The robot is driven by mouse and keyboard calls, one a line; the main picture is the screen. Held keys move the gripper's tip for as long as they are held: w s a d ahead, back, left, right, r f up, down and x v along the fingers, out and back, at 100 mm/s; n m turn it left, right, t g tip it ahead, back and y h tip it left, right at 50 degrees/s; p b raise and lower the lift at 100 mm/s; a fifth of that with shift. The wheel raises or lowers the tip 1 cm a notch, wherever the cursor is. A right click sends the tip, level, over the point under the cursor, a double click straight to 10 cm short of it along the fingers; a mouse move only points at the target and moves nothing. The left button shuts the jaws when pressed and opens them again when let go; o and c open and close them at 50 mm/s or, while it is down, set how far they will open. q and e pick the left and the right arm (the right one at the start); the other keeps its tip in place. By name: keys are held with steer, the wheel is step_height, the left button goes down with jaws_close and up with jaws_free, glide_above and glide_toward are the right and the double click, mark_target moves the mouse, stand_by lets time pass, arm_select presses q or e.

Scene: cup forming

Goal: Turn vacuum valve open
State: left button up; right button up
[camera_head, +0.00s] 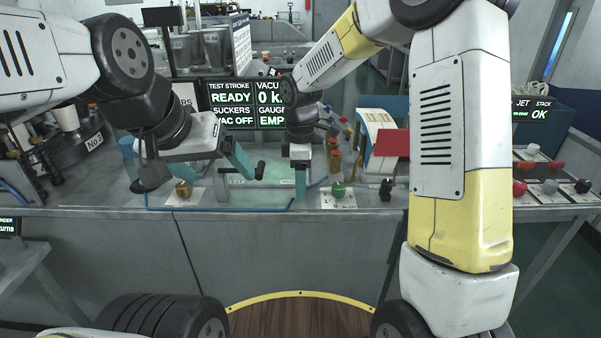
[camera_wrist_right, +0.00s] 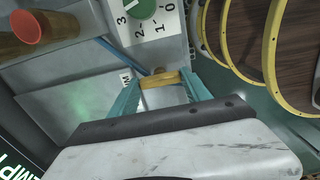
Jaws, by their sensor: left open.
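A brass-yellow handle (camera_wrist_right: 160,82), probably the vacuum valve's, sits between the teal fingertips of my right gripper (camera_wrist_right: 161,87). Both fingertips appear to touch its sides. In the head view my right gripper (camera_head: 300,185) points down at the bench's front part, and the handle is hidden there. My left gripper (camera_head: 185,160) is open and empty above the bench at the left, its teal fingers wide apart. The vacuum panel (camera_head: 269,93) is partly hidden; it reads 0 and "EMP".
A green knob (camera_head: 338,188) on a numbered plate lies just right of my right gripper. A brass knob (camera_head: 183,188) stands below my left gripper. A red plate (camera_head: 391,143) and several coloured knobs are further right. The bench front (camera_head: 290,250) is clear.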

steer(key=shift+c, duration=0.3)
steer(key=m, duration=0.4)
steer(key=shift+m, duration=0.4)
steer(key=m, duration=0.4)
steer(key=shift+m, duration=0.3)
steer(key=m, duration=0.4)
steer(key=shift+m, duration=2.2)
steer(key=o, duration=1.4)
steer(key=shift+c, duration=0.2)
